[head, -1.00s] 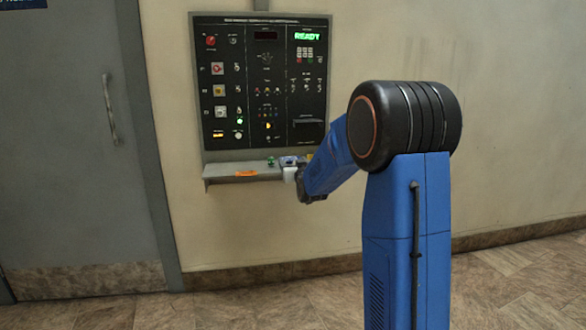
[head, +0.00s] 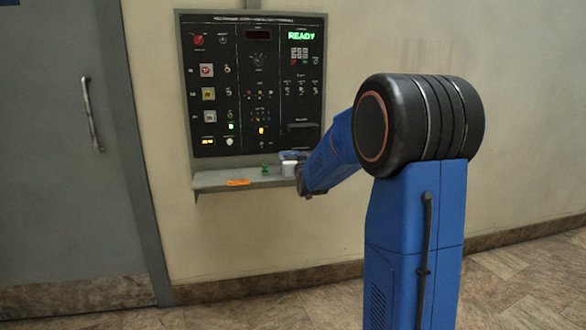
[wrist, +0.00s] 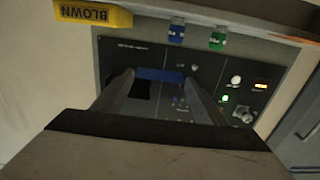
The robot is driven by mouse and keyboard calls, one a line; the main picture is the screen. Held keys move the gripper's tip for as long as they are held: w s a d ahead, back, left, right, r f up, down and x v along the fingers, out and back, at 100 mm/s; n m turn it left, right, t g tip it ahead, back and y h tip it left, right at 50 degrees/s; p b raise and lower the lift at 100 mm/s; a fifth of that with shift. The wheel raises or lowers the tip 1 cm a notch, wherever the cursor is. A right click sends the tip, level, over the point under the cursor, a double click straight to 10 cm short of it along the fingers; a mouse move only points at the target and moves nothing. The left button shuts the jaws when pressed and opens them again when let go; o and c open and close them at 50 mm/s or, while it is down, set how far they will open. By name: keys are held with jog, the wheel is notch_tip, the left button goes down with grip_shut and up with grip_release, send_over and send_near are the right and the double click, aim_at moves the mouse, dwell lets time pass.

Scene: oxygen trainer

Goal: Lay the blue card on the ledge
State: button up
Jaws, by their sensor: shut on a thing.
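My gripper (wrist: 160,88) is shut on a blue card (wrist: 160,75), which lies across between the two fingertips in front of the panel. In the head view the card is a small blue patch (head: 292,155) just above the right part of the ledge (head: 215,183), mostly hidden by my gripper (head: 302,175). In the wrist view the ledge (wrist: 255,30) runs along the top, and the card is apart from it.
On the ledge are an orange piece (head: 239,182), a green piece (head: 265,170), a blue piece (wrist: 176,32) and a yellow block marked BLOWN (wrist: 92,14). The black panel (head: 255,100) reads READY. A grey door (head: 50,150) is at left.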

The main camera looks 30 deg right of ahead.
jog(key=shift+f, duration=1.85)
jog(key=shift+f, duration=0.65)
jog(key=o, duration=1)
jog(key=shift+r, duration=0.15)
jog(key=r+v, duration=0.1)
jog(key=v, duration=1.1)
